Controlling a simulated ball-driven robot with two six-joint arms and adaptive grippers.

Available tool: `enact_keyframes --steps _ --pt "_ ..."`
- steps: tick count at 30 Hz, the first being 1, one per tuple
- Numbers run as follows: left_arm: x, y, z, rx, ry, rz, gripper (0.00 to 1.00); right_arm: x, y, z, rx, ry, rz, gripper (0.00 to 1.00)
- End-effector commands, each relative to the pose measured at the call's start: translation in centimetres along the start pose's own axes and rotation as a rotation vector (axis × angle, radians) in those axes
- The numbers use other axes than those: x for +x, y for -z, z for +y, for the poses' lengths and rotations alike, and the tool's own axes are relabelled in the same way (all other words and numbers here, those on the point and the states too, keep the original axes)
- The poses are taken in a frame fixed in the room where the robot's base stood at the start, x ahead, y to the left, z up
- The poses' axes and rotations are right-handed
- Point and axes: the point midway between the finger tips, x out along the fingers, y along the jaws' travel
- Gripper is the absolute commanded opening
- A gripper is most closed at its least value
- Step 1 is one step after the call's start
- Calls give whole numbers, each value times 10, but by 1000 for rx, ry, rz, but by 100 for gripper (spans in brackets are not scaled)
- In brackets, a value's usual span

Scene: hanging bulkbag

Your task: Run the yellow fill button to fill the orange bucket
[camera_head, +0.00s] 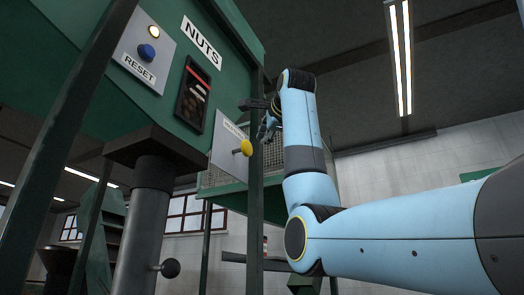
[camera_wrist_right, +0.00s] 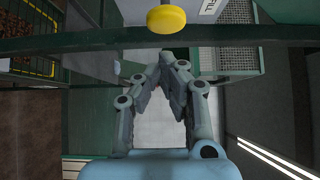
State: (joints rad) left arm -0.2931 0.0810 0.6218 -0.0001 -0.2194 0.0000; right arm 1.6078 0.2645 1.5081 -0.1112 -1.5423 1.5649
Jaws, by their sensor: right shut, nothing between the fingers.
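The yellow fill button (camera_head: 246,147) sticks out from a pale panel on the green machine in the head view. It also shows at the top of the right wrist view (camera_wrist_right: 166,19), ahead of my fingers and apart from them. My right gripper (camera_head: 266,130) is just right of the button in the head view, partly behind a green post. In the right wrist view its fingers (camera_wrist_right: 172,72) are shut with nothing between them. The orange bucket is not in view. My left gripper is not in view.
A green post (camera_head: 256,150) stands close to the button and my right gripper. A blue button (camera_head: 146,51) labelled RESET sits under a lit lamp (camera_head: 154,31). A "NUTS" sign (camera_head: 201,42) and a dark window (camera_head: 193,95) are on the machine. A mesh basket (camera_head: 222,168) is behind.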

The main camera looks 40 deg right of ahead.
Motion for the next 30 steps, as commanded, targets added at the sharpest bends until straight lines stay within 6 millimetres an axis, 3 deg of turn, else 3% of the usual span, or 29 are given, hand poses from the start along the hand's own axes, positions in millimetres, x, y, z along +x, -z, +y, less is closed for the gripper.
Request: enact_keyframes --steps 4,9,15,30 --pt "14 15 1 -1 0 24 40 -22 1 1 1 4 1 0" --pt "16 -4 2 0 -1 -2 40 -32 0 0 1 1 1 0" --pt "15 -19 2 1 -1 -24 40 -32 1 -1 1 1 1 0" --pt "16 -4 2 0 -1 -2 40 -32 1 -1 1 1 2 0"
